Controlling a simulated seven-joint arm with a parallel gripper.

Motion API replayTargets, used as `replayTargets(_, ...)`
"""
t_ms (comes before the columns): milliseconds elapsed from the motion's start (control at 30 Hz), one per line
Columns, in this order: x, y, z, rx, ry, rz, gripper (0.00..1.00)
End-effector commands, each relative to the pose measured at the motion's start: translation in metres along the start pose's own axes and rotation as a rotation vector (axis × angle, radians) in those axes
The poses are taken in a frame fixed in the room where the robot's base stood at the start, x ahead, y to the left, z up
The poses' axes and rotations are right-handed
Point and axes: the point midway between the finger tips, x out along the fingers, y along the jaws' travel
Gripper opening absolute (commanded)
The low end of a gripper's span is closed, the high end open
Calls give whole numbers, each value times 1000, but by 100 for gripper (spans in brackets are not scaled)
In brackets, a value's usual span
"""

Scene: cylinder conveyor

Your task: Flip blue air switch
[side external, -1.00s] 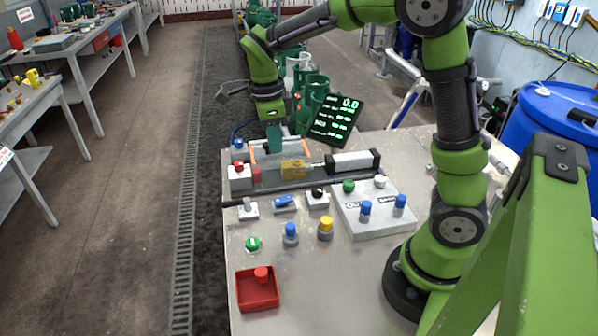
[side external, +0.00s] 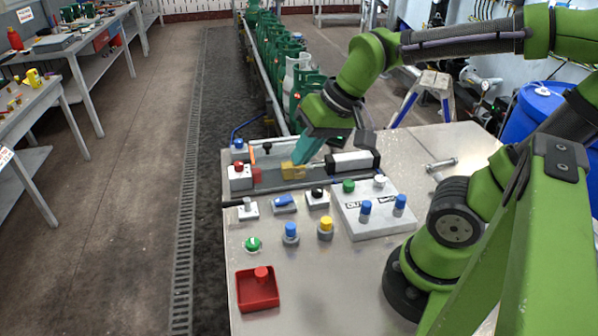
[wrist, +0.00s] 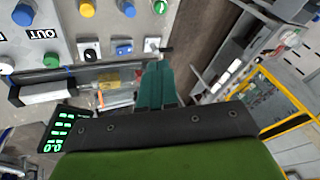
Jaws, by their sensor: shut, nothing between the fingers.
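The blue air switch (side external: 284,203) is a small blue rocker on a grey base. It sits on the metal table between a grey toggle switch (side external: 248,207) and a black knob (side external: 318,196). In the wrist view the blue switch (wrist: 124,48) lies just beyond and slightly left of my fingertips. My gripper (side external: 300,159) has teal fingers, pressed together and empty. It points down over the pneumatic cylinder fixture, behind the switch and apart from it. The closed fingers also show in the wrist view (wrist: 158,68).
A yellow block (side external: 292,171) and a white cylinder body (side external: 352,162) lie on the fixture near my fingers. A grey box with several buttons (side external: 375,222) stands right of the switch. Blue (side external: 291,232) and yellow (side external: 325,227) buttons stand in front.

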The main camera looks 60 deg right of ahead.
Motion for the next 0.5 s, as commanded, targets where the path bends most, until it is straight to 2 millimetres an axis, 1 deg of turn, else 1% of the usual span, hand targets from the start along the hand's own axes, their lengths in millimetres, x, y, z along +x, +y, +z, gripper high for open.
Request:
replayTargets(33,-8,0,8,-50,43,-22,0)
replayTargets(67,-12,0,11,-69,62,-31,0)
replayTargets(200,-24,1,20,-83,123,-53,0)
replayTargets(267,-28,0,20,-85,139,-58,9)
replayTargets(333,-26,1,20,-83,132,-53,20)
replayTargets(433,-14,0,16,-82,80,-30,35)
replayTargets(500,-4,-4,6,-98,34,2,46)
